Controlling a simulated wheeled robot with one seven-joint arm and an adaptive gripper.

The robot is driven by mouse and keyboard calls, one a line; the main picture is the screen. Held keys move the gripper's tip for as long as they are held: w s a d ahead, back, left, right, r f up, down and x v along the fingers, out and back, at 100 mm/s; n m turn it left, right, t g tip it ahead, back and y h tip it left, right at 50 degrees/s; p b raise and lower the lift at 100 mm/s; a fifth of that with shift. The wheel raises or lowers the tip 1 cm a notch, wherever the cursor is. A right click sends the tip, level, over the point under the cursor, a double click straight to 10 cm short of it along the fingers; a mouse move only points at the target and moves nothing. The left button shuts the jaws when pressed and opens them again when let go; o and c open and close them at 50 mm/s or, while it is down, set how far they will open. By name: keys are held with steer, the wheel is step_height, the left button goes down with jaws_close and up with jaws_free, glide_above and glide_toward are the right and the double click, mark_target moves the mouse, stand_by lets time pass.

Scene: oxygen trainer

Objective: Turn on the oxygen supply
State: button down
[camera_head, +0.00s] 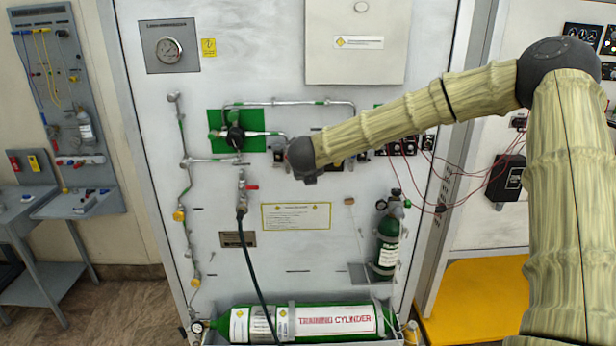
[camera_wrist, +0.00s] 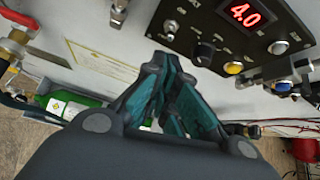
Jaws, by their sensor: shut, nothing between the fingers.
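The white oxygen panel (camera_head: 330,260) stands upright in front of me. A green backing plate (camera_head: 222,122) on it carries a black regulator (camera_head: 236,136) with pipes. A small red-handled valve (camera_head: 250,187) sits below, with a dark hose hanging from it. A red handle (camera_wrist: 22,24) also shows at the upper left of the wrist view. A dark control box (camera_wrist: 190,25) there has a red "4.0" display (camera_wrist: 243,13), a black knob (camera_wrist: 204,52) and a yellow button (camera_wrist: 233,67). My gripper (camera_wrist: 168,78) is shut and empty, below this box; no contact is visible.
A green training cylinder (camera_head: 335,321) lies along the panel's foot. A smaller green cylinder (camera_head: 387,246) stands at its right. A pipe with yellow fittings (camera_head: 179,215) runs down the left side. Red wires (camera_head: 420,180) hang at the right.

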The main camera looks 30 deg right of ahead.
steer(key=s+f+b+v, duration=0.1)
steer(key=b+v, duration=0.3)
steer(key=v, duration=0.5)
steer(key=s+a+f+n, duration=0.1)
steer(key=a+f+n, duration=0.3)
steer(key=f, duration=0.6)
steer(key=s+a+f+n, duration=0.1)
steer(key=a+f+n, duration=0.1)
steer(key=f+n, duration=0.6)
steer(key=s+a+f+n+g+y, duration=0.1)
steer(key=s+a+f+n, duration=0.1)
steer(key=s+f+n, duration=0.45)
steer(key=s+a+f+n+g+y, duration=0.15)
steer(key=s+f, duration=0.25)
steer(key=f, duration=0.6)
steer(key=s+a+f+n+y, duration=0.1)
steer(key=s+a+f+n, duration=0.3)
steer(key=f, duration=0.5)
steer(key=s+f+n+g, duration=0.2)
steer(key=s+f+n, duration=0.2)
steer(key=s, duration=0.6)
steer(key=s+a+f+n+g+y, duration=0.1)
steer(key=s+f+n, duration=0.3)
steer(key=s, duration=0.7)
steer(key=s+a+f+n+g+y, duration=0.1)
steer(key=s+f+n+g, duration=0.2)
steer(key=s, duration=0.8)
step_height(320, 180, down, 2)
steer(key=n, duration=0.3)
steer(key=shift+n, duration=0.4)
